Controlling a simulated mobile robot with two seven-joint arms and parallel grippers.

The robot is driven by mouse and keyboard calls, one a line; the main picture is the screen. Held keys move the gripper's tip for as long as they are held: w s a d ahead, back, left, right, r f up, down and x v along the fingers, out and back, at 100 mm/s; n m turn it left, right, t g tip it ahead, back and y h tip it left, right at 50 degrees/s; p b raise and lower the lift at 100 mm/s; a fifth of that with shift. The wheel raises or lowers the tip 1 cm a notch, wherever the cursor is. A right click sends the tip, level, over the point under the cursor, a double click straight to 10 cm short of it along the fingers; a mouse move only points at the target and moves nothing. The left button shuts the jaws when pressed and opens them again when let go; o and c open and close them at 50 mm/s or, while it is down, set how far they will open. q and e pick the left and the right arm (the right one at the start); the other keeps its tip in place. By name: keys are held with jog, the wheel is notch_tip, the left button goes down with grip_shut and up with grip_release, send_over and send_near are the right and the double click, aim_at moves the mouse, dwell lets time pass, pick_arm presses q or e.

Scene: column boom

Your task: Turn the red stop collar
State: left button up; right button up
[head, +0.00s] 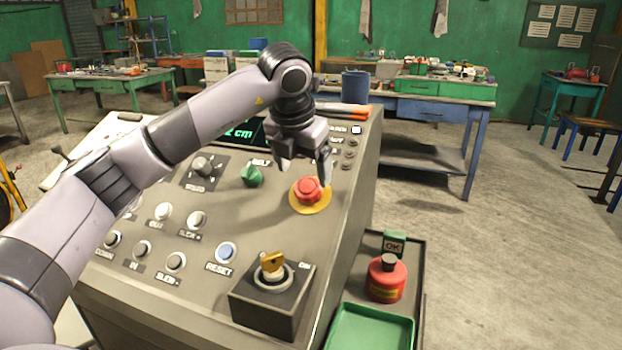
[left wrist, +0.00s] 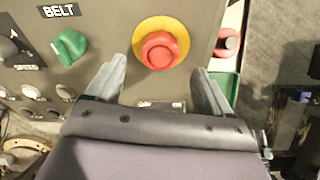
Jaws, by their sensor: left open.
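The red stop collar (head: 308,188) is a round red mushroom button on a yellow disc (head: 322,206) at the right side of the sloping grey control panel. It also shows in the left wrist view (left wrist: 160,50), beyond and between my fingers. My left gripper (head: 304,168) is open and empty, just behind and above the red collar in the head view. In the left wrist view its two fingers (left wrist: 157,78) are spread wide, with the collar slightly ahead of the tips. No contact with the collar shows. My right gripper is not in view.
A green BELT knob (head: 251,176) sits left of the collar. A yellow key switch (head: 272,264) on a dark box stands toward the panel's front. A red canister (head: 386,279) and green tray (head: 370,330) lie right of the panel. Open floor lies farther right.

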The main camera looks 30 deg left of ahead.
aim_at(307, 186)
pick_arm(q)
jog(key=shift+x, duration=2.5)
jog(key=shift+c, duration=0.3)
jog(key=c, duration=1)
jog(key=m, duration=0.4)
jog(key=shift+r+y+p, duration=0.1)
jog(key=shift+y+p, duration=0.25)
jog(key=shift+y, duration=0.05)
jog(key=m, duration=0.5)
jog(key=shift+s+d+y, duration=0.1)
jog(key=shift+y, duration=0.2)
jog(key=shift+m, duration=0.4)
